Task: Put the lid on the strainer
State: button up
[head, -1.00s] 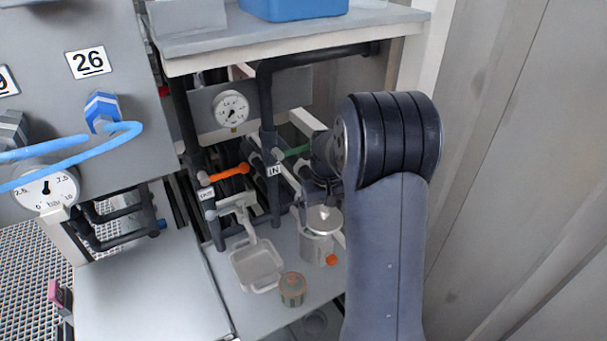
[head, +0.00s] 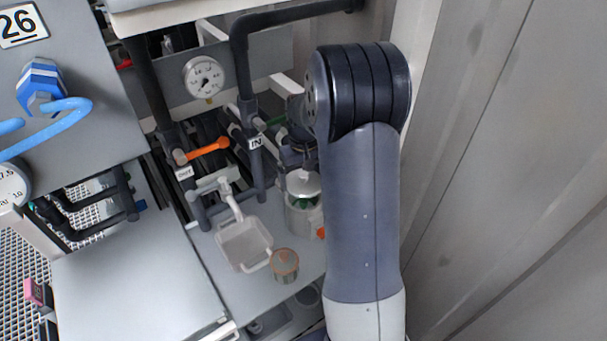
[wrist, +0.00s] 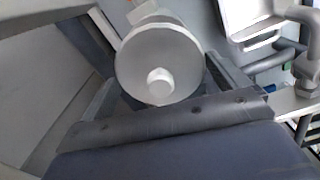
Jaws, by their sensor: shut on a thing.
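The strainer (head: 302,221) is an upright metal vessel on the grey shelf, just left of my arm in the head view. The lid (head: 304,184) is a pale round disc with a knob, held over the strainer's mouth. Green shows in a gap between the lid and the strainer, so the lid looks raised. In the wrist view the lid (wrist: 150,52) faces me with its white knob, largely covering what is behind it. My gripper (head: 302,166) is shut on the lid; the exact hold is hard to see.
A white tray (head: 244,246) and a small jar with an orange-brown top (head: 284,265) stand left and in front of the strainer. Dark pipes, an orange-handled valve (head: 208,149) and a gauge (head: 203,77) are behind. A wall (head: 470,170) bounds the right.

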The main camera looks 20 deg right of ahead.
aim_at(304, 175)
jog(key=shift+f+b, duration=1.6)
jog(key=shift+f, duration=0.9)
jog(key=shift+f, duration=0.2)
jog(key=o, duration=0.7)
notch_tip(304, 175, up, 11)
jog(key=shift+f+b, duration=0.1)
jog(key=shift+b, duration=0.55)
jog(key=shift+f, duration=0.1)
